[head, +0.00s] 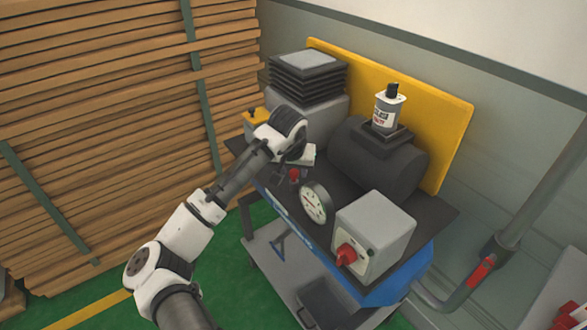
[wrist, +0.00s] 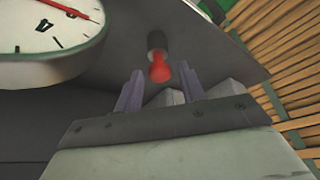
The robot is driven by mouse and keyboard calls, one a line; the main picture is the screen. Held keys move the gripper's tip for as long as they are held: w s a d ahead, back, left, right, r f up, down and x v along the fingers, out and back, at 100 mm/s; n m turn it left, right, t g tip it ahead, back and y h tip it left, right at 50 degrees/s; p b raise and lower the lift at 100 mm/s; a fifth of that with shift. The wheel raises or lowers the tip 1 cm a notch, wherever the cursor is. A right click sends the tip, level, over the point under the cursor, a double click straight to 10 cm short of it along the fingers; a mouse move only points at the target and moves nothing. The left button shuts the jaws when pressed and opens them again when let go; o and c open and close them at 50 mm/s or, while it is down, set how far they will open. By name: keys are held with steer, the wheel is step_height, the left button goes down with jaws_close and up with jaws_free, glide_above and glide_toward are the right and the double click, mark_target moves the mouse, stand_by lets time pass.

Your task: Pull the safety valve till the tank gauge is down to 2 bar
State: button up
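The safety valve shows in the wrist view as a red knob (wrist: 160,68) on a dark stem. In the head view the red knob (head: 294,175) is small and just below my gripper (head: 287,178). The wrist view shows my gripper (wrist: 160,85) open, its two fingers apart with the knob between or just beyond their tips; I see no grip on it. The round white tank gauge (head: 314,203) is right of the knob in the head view. In the wrist view the gauge (wrist: 45,40) shows a red needle; I cannot read its value.
The compressor sits on a cart (head: 275,245). A grey box with a red switch (head: 373,235) stands right of the gauge. A dark motor cylinder (head: 378,160) and a yellow panel (head: 440,112) are behind. Stacked planks (head: 100,120) fill the left, and a grey pipe (head: 540,200) is at right.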

jaws_close()
steer(key=shift+r, duration=0.1)
steer(key=shift+r+p, duration=0.6)
steer(key=shift+r, duration=0.15)
steer(key=shift+o, duration=1)
jaws_free()
steer(key=b+v, duration=0.2)
steer(key=v, duration=1.1)
steer(key=shift+s+r+b, duration=0.15)
steer(key=shift+r+b, duration=0.2)
steer(key=shift+b, duration=0.05)
